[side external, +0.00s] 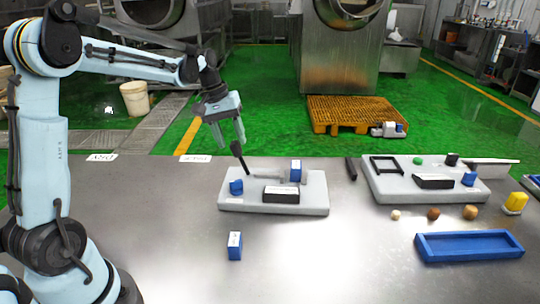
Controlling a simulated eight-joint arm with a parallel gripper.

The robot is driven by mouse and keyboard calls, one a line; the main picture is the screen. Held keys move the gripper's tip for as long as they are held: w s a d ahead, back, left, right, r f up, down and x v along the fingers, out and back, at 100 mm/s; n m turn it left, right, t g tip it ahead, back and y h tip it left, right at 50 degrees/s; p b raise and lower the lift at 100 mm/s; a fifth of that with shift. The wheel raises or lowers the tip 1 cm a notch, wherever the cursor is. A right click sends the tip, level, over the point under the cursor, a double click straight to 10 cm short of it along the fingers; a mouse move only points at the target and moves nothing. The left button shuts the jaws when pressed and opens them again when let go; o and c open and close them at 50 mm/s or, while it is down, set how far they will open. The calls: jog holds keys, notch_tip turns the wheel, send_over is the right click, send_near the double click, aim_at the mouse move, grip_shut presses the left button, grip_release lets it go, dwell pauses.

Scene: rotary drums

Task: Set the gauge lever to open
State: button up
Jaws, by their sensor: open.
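A black-handled lever (237,150) rises from the back left of a grey panel (230,203) on the metal table, its handle tilted up and to the left. I cannot read any label that marks it as the gauge lever. The panel also bears a blue knob (236,187), an upright blue block (295,171) with a white face and a black box (281,194) with a white label. My gripper (229,141) is open and empty, pointing down just above the lever's handle. Whether a finger touches the handle cannot be told.
A second grey panel (385,194) at right bears a black frame (387,165) and a blue knob (469,179). A blue block (235,246) stands in front of the first panel. A blue tray (470,257) lies front right, with small balls (433,213) behind it. The front middle is clear.

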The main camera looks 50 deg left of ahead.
jog(key=v, duration=0.9)
jog(key=shift+s, duration=0.1)
jog(key=s+d+f+m+t+y, duration=0.1)
jog(key=s+d+f+m+t, duration=0.1)
jog(key=d, duration=0.6)
jog(key=s+d+f+m+t+y, duration=0.1)
jog(key=s+d+f+m+t, duration=0.2)
jog(key=s+d+f+m, duration=0.2)
jog(key=s+d+m, duration=0.1)
jog(key=s+d, duration=0.2)
jog(key=s, duration=0.1)
jog(key=shift+s+f, duration=0.25)
jog(key=shift+s, duration=0.05)
